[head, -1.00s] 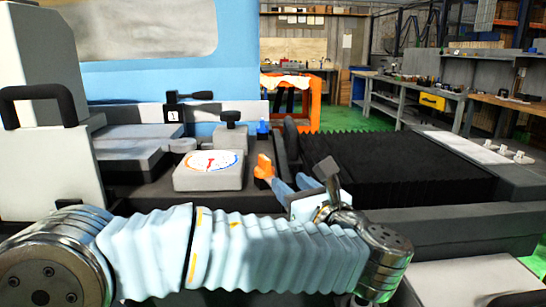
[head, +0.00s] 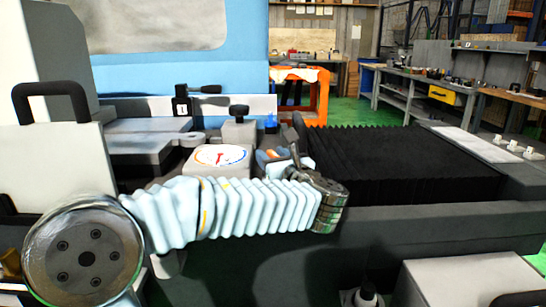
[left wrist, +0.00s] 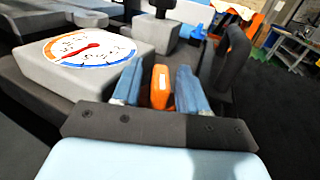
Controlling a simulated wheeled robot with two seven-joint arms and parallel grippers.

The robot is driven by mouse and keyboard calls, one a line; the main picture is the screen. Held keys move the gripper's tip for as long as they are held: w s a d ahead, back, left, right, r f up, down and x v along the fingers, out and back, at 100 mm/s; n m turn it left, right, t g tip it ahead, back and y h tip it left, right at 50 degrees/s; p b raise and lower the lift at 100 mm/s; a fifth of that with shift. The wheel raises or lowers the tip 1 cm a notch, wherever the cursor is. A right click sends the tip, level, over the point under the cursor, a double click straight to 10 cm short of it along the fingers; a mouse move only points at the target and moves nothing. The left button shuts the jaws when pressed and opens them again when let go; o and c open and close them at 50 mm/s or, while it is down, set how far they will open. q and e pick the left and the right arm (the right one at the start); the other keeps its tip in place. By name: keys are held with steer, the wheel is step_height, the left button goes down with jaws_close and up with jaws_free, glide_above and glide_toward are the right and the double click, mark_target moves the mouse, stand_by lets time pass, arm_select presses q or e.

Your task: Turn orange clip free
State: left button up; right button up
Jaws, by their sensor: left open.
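The orange clip (left wrist: 160,90) stands upright between the two blue fingers of my left gripper (left wrist: 160,72) in the left wrist view. The fingers are open, one on each side of the clip, with narrow gaps visible. In the head view my left gripper (head: 268,159) is beside the dial block, and only a small bit of the orange clip (head: 271,154) shows there. The clip's base is hidden by the gripper body. My right gripper is not in view.
A grey block with a round dial (head: 221,156) is just left of the gripper. A black knob (head: 239,111) and a small blue part (head: 271,123) stand behind. Black bellows (head: 375,160) lie to the right. A clamp with a black lever (head: 182,101) is further back.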

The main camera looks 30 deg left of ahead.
arm_select(q)
steer(key=shift+c, duration=0.4)
jaws_close()
steer(key=shift+s+a+f+m+t+h+b, duration=0.1)
steer(key=shift+m+t+h+b, duration=0.4)
steer(key=shift+m+t+h, duration=0.25)
steer(key=shift+a+m+t+h+b, duration=0.1)
steer(key=shift+m+t+h+b, duration=0.35)
steer(key=shift+m+t+h, duration=0.3)
steer(key=shift+d+m+t+h+b, duration=0.15)
steer(key=shift+m+t+h+b, duration=0.4)
steer(key=shift+h, duration=0.25)
steer(key=shift+m+t+h, duration=0.25)
steer(key=shift+t+h, duration=0.1)
steer(key=shift+h, duration=0.05)
steer(key=shift+o, duration=0.4)
jaws_free()
steer(key=shift+d, duration=0.1)
steer(key=v, duration=1.3)
steer(key=shift+s+d+b, duration=0.2)
steer(key=shift+d+b, duration=0.05)
steer(key=shift+b, duration=0.2)
